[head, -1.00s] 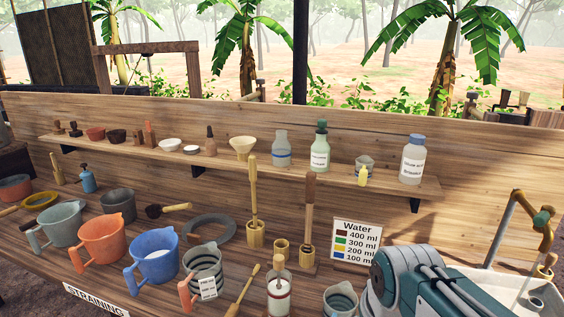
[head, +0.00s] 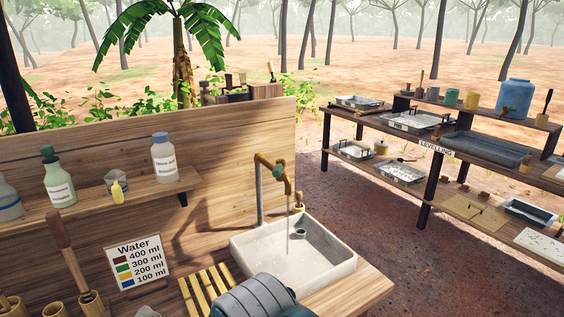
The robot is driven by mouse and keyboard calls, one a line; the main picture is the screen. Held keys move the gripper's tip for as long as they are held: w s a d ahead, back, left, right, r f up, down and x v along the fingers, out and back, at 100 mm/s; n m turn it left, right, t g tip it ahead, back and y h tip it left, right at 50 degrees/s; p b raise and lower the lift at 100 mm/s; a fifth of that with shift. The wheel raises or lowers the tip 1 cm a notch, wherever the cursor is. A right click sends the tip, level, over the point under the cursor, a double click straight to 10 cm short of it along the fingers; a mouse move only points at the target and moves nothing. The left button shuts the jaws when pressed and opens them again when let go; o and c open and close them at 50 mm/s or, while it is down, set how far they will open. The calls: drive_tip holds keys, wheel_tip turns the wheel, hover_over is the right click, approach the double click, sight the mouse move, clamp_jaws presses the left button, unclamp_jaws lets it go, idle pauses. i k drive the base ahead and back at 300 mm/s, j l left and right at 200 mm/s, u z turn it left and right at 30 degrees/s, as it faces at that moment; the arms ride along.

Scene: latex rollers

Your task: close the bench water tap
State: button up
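The bench water tap (head: 272,166) stands at the right end of the wooden bench in the head view. It has a grey upright pipe, a curved brass-coloured spout and a small green part at the top of the bend. A thin pale stream of water (head: 288,224) runs from the spout into the white sink (head: 250,249). A dark drain-like piece shows inside the sink. My gripper is not in view.
A wooden slat rack (head: 207,291) lies left of the sink, by the Water sign (head: 138,262). A shelf (head: 150,196) with bottles runs along the back wall. Bare ground (head: 340,215) separates this bench from the levelling bench (head: 424,149) with trays at right.

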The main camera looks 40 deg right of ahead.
sight(280, 163)
drive_tip(key=z, duration=1.1)
